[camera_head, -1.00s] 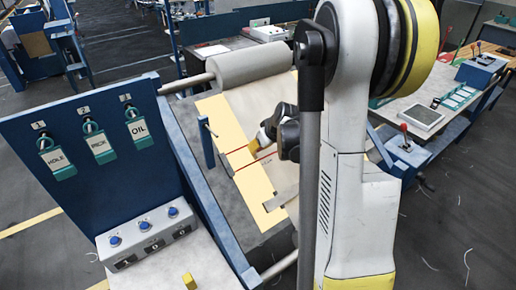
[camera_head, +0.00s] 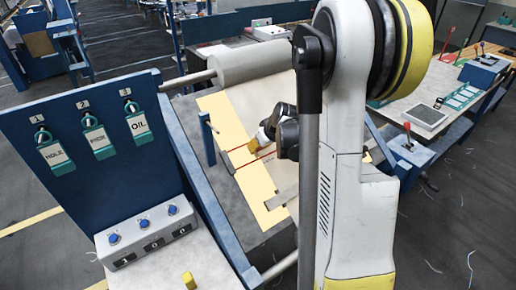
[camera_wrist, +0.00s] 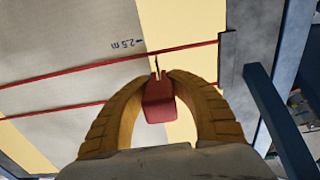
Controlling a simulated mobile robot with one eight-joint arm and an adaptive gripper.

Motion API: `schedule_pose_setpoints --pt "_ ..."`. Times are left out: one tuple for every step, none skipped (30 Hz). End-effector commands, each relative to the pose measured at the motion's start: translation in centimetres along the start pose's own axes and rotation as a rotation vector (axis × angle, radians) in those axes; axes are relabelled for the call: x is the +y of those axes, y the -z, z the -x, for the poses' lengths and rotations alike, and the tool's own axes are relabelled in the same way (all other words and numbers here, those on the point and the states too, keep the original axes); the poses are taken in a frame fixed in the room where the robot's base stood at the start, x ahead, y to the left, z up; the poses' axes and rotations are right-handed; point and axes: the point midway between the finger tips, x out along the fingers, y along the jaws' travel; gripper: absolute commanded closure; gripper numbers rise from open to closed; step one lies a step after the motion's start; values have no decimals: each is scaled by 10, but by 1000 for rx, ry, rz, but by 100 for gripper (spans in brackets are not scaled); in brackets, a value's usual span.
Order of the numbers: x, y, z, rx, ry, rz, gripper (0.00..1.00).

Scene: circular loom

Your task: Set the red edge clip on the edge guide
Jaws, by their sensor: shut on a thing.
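My gripper (camera_wrist: 158,78) has two curved yellow fingers closed around the red edge clip (camera_wrist: 160,103). The clip hangs between the fingers in the wrist view, with a thin dark line at its far end. A grey plate (camera_wrist: 232,62) beside a blue bar (camera_wrist: 268,110) stands to the right of the clip; it looks like the edge guide, but I cannot be sure. The clip appears apart from it. In the head view my gripper (camera_head: 256,143) is over the cloth near a blue post (camera_head: 207,138), and the clip is too small to make out clearly.
Pale cloth (camera_wrist: 60,60) with red lines and a "2.5 m" mark lies over a yellow surface (camera_head: 255,182). A blue panel (camera_head: 95,180) with hanging tags and a grey button box (camera_head: 150,232) stand at left. A roll (camera_head: 250,62) lies behind.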

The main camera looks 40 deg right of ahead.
Motion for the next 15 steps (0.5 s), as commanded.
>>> schedule_pose_setpoints --pt "0 0 0 0 0 0 100" --pt "0 0 0 0 0 0 100" --pt "0 0 0 0 0 0 100" --pt "0 0 0 0 0 0 100" --pt "0 0 0 0 0 0 100" --pt "0 0 0 0 0 0 100" --pt "0 0 0 0 0 0 100" --pt "0 0 0 0 0 0 100" --pt "0 0 0 0 0 0 100" --pt "0 0 0 0 0 0 100" --pt "0 0 0 0 0 0 100" --pt "0 0 -1 0 0 0 100" --pt "0 0 -1 0 0 0 100" --pt "0 0 -2 0 0 0 100" --pt "0 0 -3 0 0 0 100"
